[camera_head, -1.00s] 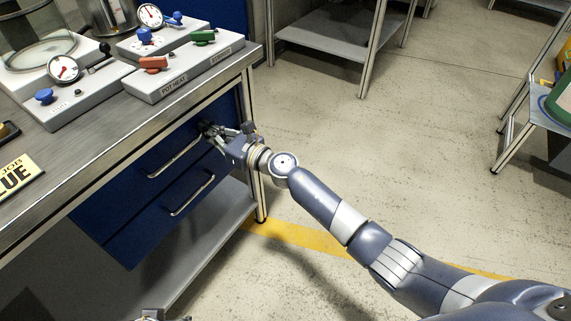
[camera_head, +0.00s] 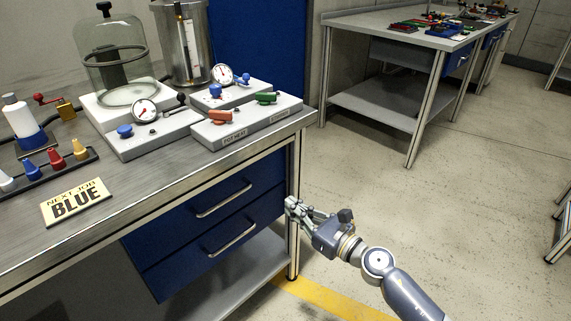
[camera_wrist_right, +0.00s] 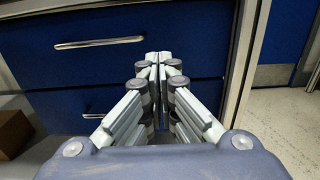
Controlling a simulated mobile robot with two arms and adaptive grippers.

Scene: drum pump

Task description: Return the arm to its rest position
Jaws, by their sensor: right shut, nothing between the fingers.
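My right gripper (camera_head: 292,206) is in front of the right end of the workbench, near the table leg and the blue drawers. In the right wrist view my right gripper (camera_wrist_right: 158,62) has its fingertips together with nothing between them. The upper blue drawer (camera_head: 265,187) and lower blue drawer (camera_head: 190,272) look closed, each with a bar handle. In the wrist view the upper handle (camera_wrist_right: 98,43) lies left of the fingers, apart from them. My left gripper is not in view.
Another bench (camera_head: 400,38) stands behind. Open floor (camera_head: 470,190) lies to the right.

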